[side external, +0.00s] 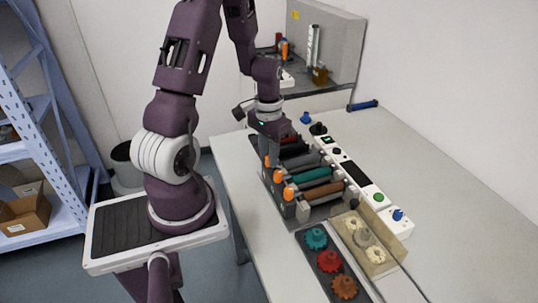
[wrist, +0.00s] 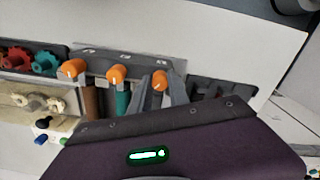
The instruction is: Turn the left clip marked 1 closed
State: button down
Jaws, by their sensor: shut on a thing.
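Three orange clips stand in a row along the edge of the printer (side external: 320,212). My gripper is shut on the orange clip at the far end of the row in the side view (side external: 267,160); the fingers partly hide it there. In the wrist view my gripper (wrist: 161,88) has its fingers on either side of this clip (wrist: 160,79), the right-most one. The middle clip (wrist: 118,74) and the left-most clip (wrist: 75,68) are free. Small labels lie behind the clips, too small to read.
Dark, green and brown rollers (side external: 315,191) lie beside the clips. A dark tray with teal, red and brown gears (side external: 328,261) and a beige tray with pale gears (side external: 376,255) are at the near end. A control strip (side external: 355,174) runs along the right.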

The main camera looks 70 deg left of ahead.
jog(key=n, duration=0.4)
jog(key=shift+n, duration=2.2)
jog(key=c, duration=1.3)
grip_release()
jog(key=shift+o, duration=0.2)
jog(key=shift+r, duration=0.1)
notch_tip(320, 180, up, 7)
